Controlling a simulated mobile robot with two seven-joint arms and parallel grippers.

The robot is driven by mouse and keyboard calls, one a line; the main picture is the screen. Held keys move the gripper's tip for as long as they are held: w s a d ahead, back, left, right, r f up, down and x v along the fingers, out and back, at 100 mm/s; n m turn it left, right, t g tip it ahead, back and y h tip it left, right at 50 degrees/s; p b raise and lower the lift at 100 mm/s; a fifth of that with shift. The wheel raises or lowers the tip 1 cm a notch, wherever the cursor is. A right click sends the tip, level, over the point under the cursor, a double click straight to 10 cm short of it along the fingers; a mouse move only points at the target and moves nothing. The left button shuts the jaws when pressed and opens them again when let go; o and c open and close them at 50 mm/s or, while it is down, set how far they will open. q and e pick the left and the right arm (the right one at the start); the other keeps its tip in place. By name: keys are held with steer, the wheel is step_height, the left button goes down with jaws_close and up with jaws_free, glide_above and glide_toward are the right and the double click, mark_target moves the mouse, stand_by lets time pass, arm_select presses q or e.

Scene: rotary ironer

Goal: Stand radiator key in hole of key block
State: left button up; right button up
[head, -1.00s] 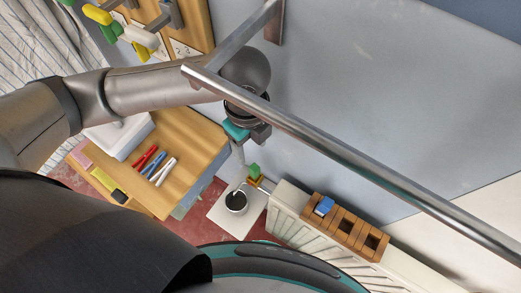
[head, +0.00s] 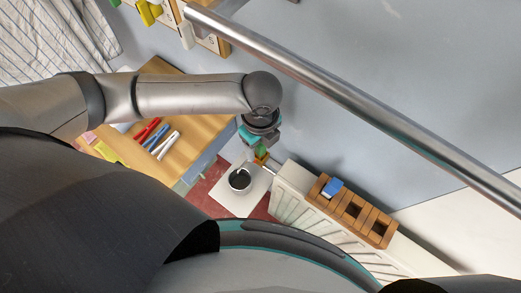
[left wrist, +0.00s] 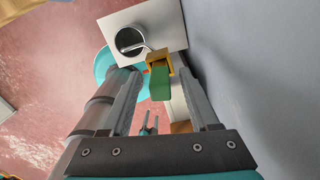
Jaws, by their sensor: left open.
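A green-handled piece on a yellow fitting, which looks like the radiator key on its valve, shows at the radiator's left end (head: 261,151). In the left wrist view the green handle (left wrist: 160,85) lies between the fingertips. My left gripper (left wrist: 160,77) is open, with a finger on each side of it; I cannot tell whether they touch. The wooden key block (head: 366,219) stands on top of the radiator, to the right. A blue piece (head: 332,187) sits at its left hole; the other two holes look empty.
The white radiator (head: 292,210) stands along the grey wall. A pot (head: 239,180) stands on a white plate (head: 225,204) below the fitting. A wooden table (head: 198,140) with several coloured pens is at left. A metal rail (head: 350,95) crosses above.

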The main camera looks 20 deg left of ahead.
arm_select(q)
steer(key=shift+f, duration=0.1)
jaws_close()
stand_by(0.5)
